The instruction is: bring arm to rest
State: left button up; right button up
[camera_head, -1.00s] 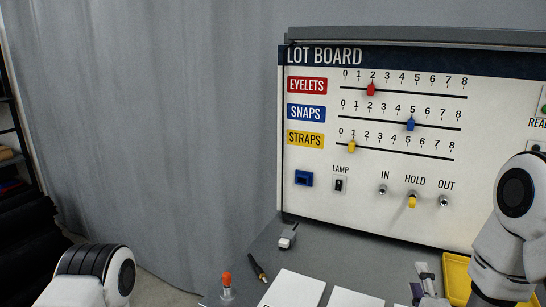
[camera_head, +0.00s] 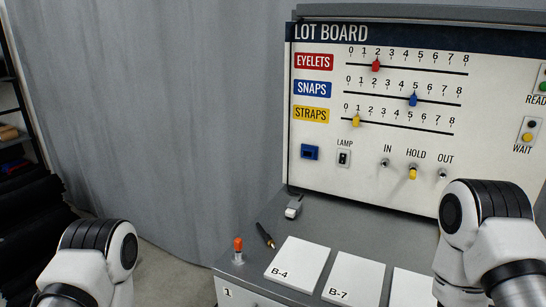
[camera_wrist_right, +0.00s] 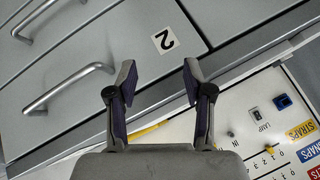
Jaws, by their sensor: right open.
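My right arm (camera_head: 487,235) shows at the lower right of the head view, bent, in front of the bench and the board's lower right corner. Its gripper is out of that view. In the right wrist view my right gripper (camera_wrist_right: 158,85) is open, with nothing between its fingers. Its fingertips point toward a grey drawer front marked 2 (camera_wrist_right: 165,42). My left arm (camera_head: 95,260) shows at the lower left of the head view, and its gripper is out of view.
The lot board (camera_head: 400,137) stands at the back of the grey bench (camera_head: 270,215). White cards B-4 (camera_head: 298,264) and B-7 (camera_head: 352,280), an orange-topped item (camera_head: 238,250) and a black-handled tool (camera_head: 264,235) lie near the bench front. Drawer handles (camera_wrist_right: 62,88) stick out. A grey curtain (camera_head: 170,110) hangs left.

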jog(key=s+a+f+n+g, duration=0.1)
jog(key=s+f+n+g, duration=0.35)
jog(key=s, duration=0.45)
jog(key=s+a+f+n+g, duration=0.1)
jog(key=s+f+n+g, duration=0.3)
jog(key=s, duration=0.4)
notch_tip(320, 180, down, 9)
jog(key=s+b, duration=0.1)
jog(key=b, duration=0.6)
jog(key=shift+s+r+y+b, duration=0.2)
jog(key=shift+s+y+b, duration=0.05)
jog(key=shift+y+b, duration=0.15)
jog(key=shift+w+f, duration=0.1)
jog(key=shift+w, duration=0.05)
